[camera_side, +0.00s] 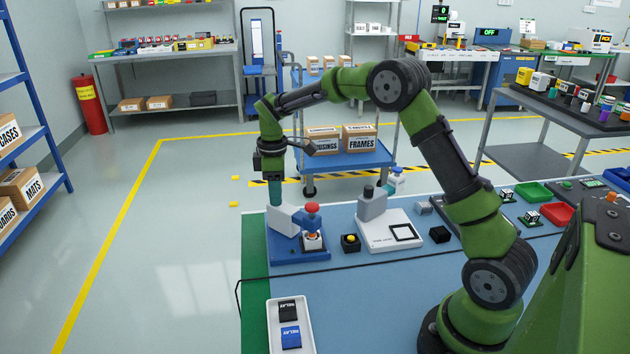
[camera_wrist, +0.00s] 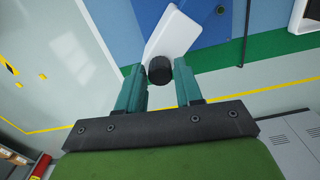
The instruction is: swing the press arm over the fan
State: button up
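The press stands on a blue base (camera_side: 300,254) at the left end of the bench. Its white press arm (camera_side: 284,219) points out to the left, and also shows in the wrist view (camera_wrist: 176,33). A black knob (camera_wrist: 159,70) sits at the arm's outer end. My gripper (camera_side: 275,203) is above that end, pointing down. In the wrist view my gripper's teal fingers (camera_wrist: 159,80) are shut on the knob, one on each side. A small white-framed part, seemingly the fan (camera_side: 313,241), sits on the base below a red-topped blue post (camera_side: 312,213). The arm is beside it, not clearly over it.
A black block with a yellow button (camera_side: 350,243) and a white fixture with a grey post (camera_side: 375,238) stand to the right. A white tray (camera_side: 305,339) holding two relay parts lies in front. Floor left of the bench is clear.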

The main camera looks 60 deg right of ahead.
jog(key=shift+o, duration=1.3)
notch_tip(320, 180, up, 17)
jog(key=shift+f, duration=0.1)
